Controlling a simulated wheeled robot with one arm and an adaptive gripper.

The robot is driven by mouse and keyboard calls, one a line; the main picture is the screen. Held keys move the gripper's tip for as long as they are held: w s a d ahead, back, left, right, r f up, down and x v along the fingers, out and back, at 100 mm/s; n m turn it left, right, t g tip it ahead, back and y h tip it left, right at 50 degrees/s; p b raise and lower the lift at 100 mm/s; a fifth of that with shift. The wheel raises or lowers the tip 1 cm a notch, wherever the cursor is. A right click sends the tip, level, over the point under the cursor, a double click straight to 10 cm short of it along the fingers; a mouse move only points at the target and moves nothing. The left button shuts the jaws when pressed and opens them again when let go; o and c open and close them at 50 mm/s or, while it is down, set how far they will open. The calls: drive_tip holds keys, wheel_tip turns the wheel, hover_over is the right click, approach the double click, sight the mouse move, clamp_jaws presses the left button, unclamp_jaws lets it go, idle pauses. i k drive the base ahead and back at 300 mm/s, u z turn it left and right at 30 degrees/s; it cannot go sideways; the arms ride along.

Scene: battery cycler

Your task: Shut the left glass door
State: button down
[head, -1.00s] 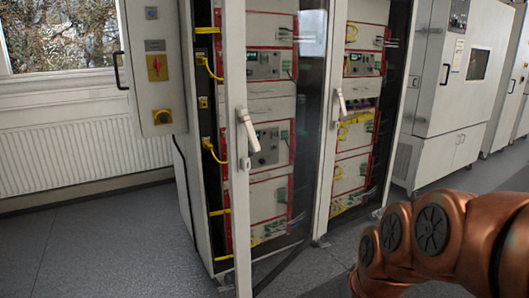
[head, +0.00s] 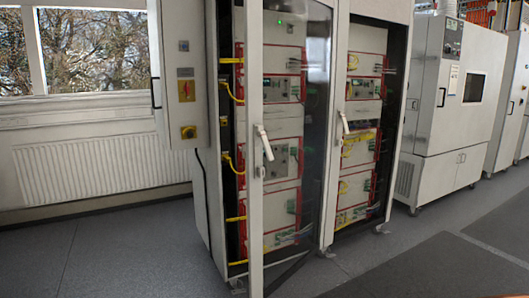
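The left glass door (head: 256,205) belongs to a tall white cabinet with racks of electronics inside. It stands open, swung out toward me, with its free edge at the left and its dark glass (head: 318,130) reaching back to the middle post. A white lever handle (head: 265,144) is on its frame and looks tilted. The right glass door (head: 361,125) beside it looks closed, with its own white handle (head: 344,122). My gripper is not in view, and no part of my arm shows now.
A grey control box (head: 183,85) with a red and yellow switch is on the cabinet's left. A radiator (head: 100,168) and window are behind at left. White chambers (head: 445,115) stand at right. Dark floor mats (head: 430,265) lie in front; the floor is clear.

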sight(253, 9)
drive_tip(key=u, duration=0.45)
drive_tip(key=i, duration=0.85)
drive_tip(key=u, duration=0.15)
